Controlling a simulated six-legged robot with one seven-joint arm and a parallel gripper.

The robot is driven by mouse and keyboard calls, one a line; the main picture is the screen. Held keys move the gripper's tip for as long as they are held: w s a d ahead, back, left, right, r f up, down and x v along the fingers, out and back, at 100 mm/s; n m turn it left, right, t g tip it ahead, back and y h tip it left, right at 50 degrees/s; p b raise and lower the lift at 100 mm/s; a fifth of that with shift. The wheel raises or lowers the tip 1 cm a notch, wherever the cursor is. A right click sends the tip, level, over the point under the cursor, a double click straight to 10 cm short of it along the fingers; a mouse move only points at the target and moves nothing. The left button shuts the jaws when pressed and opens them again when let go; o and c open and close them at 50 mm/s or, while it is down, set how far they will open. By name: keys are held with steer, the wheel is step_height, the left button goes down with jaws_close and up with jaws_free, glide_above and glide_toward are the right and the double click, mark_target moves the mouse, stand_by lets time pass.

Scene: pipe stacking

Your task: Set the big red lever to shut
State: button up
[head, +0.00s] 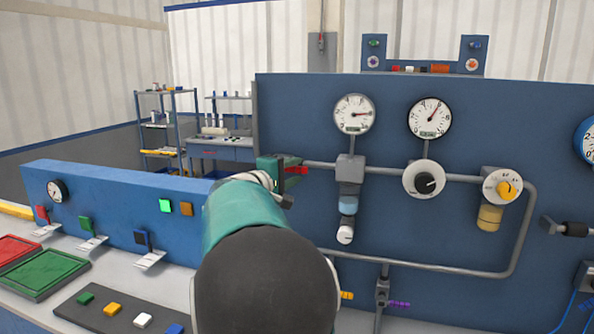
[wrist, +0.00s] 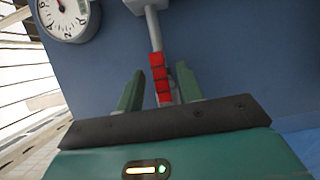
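The big red lever (wrist: 160,76) is on the blue panel, at the end of a grey pipe. In the wrist view it stands between the two green fingers of my gripper (wrist: 158,74), with a gap to the left finger and a smaller one to the right. My gripper is open. In the head view the red lever (head: 296,170) shows as a short red piece beside my gripper (head: 279,168), at the left end of the horizontal pipe. My own arm hides the area below it, and contact cannot be told.
The tall blue panel (head: 450,235) carries a left gauge (head: 354,114), a right gauge (head: 430,117), a black knob (head: 425,184) and a yellow knob (head: 506,189). A low blue panel (head: 115,210) with small levers stands at left. Pipes run close right of my gripper.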

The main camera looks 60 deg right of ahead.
steer(key=shift+x, duration=1.1)
steer(key=shift+c, duration=0.5)
jaws_close()
